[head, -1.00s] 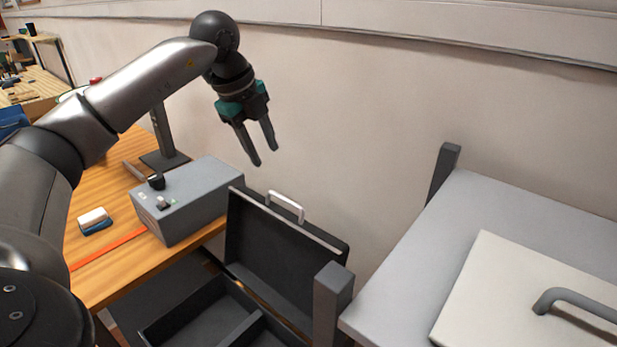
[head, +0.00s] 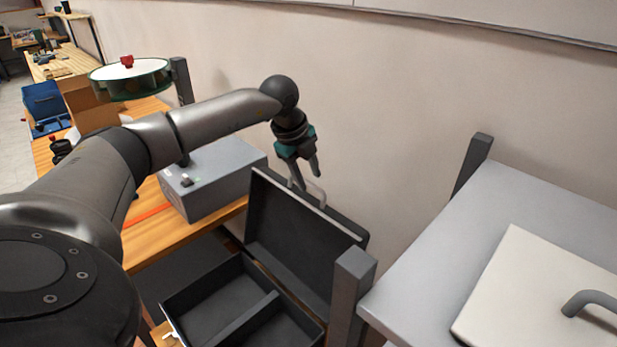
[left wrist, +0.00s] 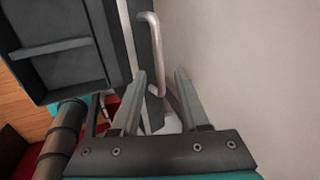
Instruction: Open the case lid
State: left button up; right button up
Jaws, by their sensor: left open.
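The dark case stands open below the bench, its lid (head: 300,232) raised steeply beside the wall and its divided base (head: 215,300) exposed. A pale handle (head: 313,190) sits on the lid's upper edge; the handle also shows in the left wrist view (left wrist: 154,42). My left gripper (head: 308,181) is open, pointing down right at the handle. In the left wrist view its two spread fingers (left wrist: 161,75) lie on either side of the handle's line; I cannot tell whether they touch it. My right gripper is not in view.
A grey machine box (head: 215,175) stands on the wooden bench (head: 150,232) left of the lid. A grey table (head: 440,240) with a post (head: 352,290) is close on the right, bearing a pale panel (head: 530,290). The wall is just behind the lid.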

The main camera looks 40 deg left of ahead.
pick_arm(q)
jog(key=shift+w+f, duration=0.15)
jog(key=shift+f, duration=0.3)
grip_shut()
dwell(1.2)
